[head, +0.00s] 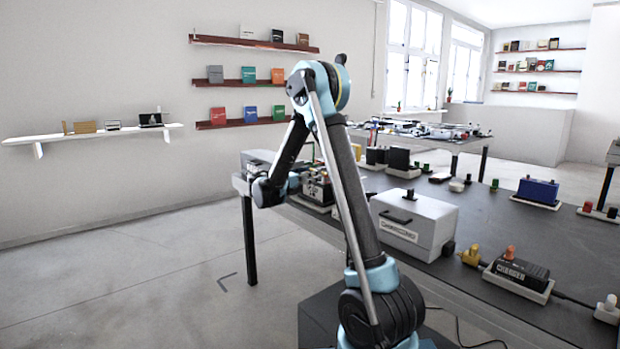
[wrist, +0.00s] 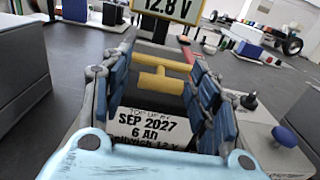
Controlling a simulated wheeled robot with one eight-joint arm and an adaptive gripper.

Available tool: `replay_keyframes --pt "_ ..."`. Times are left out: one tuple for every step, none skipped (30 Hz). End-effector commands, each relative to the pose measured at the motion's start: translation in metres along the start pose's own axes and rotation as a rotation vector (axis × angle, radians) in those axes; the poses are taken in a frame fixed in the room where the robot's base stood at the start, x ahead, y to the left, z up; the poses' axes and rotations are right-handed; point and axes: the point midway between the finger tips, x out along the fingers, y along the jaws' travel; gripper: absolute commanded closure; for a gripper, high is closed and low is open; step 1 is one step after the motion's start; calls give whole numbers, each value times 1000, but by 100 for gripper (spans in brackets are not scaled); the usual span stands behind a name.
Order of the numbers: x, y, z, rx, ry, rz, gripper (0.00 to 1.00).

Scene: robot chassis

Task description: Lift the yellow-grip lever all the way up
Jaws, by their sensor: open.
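The yellow grip (wrist: 160,83) shows in the wrist view as a yellow crossbar joined by a short stem to a second yellow bar behind it. It lies above a device with a white label (wrist: 152,130) reading "SEP 2027 6 Ah". My gripper (wrist: 158,66) is open, with one blue-padded finger on each side of the yellow grip. I cannot tell whether either finger touches it. A yellow-framed display (wrist: 168,8) reading 12.8 V stands behind. In the head view the device (head: 316,188) is partly hidden by my arm, and the yellow grip cannot be made out.
A white-grey box with a black handle (head: 413,222) stands on the dark table (head: 480,212) to the right. A black charger (head: 516,273) and a blue block (head: 538,191) are farther right. A dark knob (wrist: 249,101) and a blue knob (wrist: 285,136) sit right of my gripper.

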Motion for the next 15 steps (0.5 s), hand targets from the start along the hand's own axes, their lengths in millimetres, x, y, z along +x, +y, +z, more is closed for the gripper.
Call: replay_keyframes --pt "2 0 0 0 0 0 45" --pt "2 0 0 0 0 0 45" --pt "2 0 0 0 0 0 45" --pt "2 0 0 0 0 0 45" --pt "2 0 0 0 0 0 45" --pt "2 0 0 0 0 0 45" --pt "2 0 0 0 0 0 45" --pt "2 0 0 0 0 0 45" --pt "2 0 0 0 0 0 45" --pt "2 0 0 0 0 0 50" --pt "2 0 0 0 0 0 56" --pt "2 0 0 0 0 0 65" --pt "2 0 0 0 0 0 72" --pt "2 0 0 0 0 0 79" --pt "2 0 0 0 0 0 88"
